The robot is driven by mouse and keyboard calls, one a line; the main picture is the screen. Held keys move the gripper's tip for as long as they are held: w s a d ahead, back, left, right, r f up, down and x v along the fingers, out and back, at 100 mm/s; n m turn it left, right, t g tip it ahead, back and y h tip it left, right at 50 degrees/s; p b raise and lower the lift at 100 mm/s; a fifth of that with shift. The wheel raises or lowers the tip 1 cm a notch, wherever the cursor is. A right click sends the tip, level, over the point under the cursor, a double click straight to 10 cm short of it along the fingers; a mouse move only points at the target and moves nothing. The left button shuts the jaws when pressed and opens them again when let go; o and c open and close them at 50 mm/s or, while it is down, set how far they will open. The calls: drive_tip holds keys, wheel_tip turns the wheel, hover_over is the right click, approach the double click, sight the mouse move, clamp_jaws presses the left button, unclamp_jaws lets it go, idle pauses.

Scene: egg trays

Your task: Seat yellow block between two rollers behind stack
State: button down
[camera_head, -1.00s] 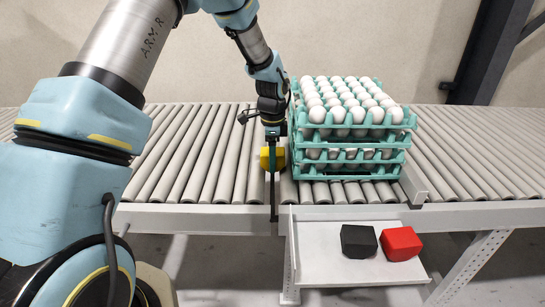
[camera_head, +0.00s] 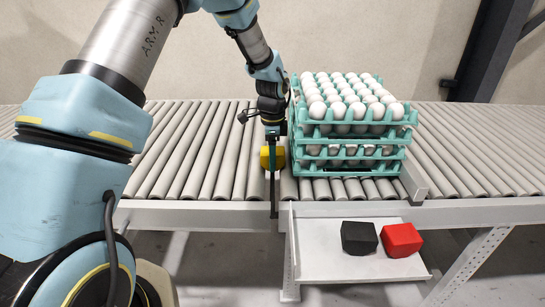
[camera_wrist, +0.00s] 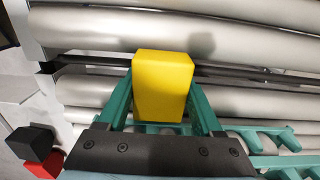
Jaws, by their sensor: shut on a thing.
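The yellow block (camera_head: 279,157) is between the fingers of my gripper (camera_head: 272,160), at the left side of the egg tray stack. In the wrist view the yellow block (camera_wrist: 162,85) stands between the two teal fingers of my gripper (camera_wrist: 165,105), which is shut on it. The block is at the rollers (camera_wrist: 130,30), over or at a dark gap between two of them. I cannot tell how deep it sits. The stack of teal trays with white eggs (camera_head: 345,171) stands on the conveyor just right of my gripper.
A white shelf (camera_head: 315,262) in front of the conveyor holds a black block (camera_head: 359,238) and a red block (camera_head: 401,240). A metal stop plate (camera_head: 413,180) stands right of the stack. The rollers left of my gripper are clear.

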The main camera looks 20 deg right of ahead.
drive_tip(key=shift+f, duration=0.2)
unclamp_jaws()
drive_tip(key=shift+r, duration=0.1)
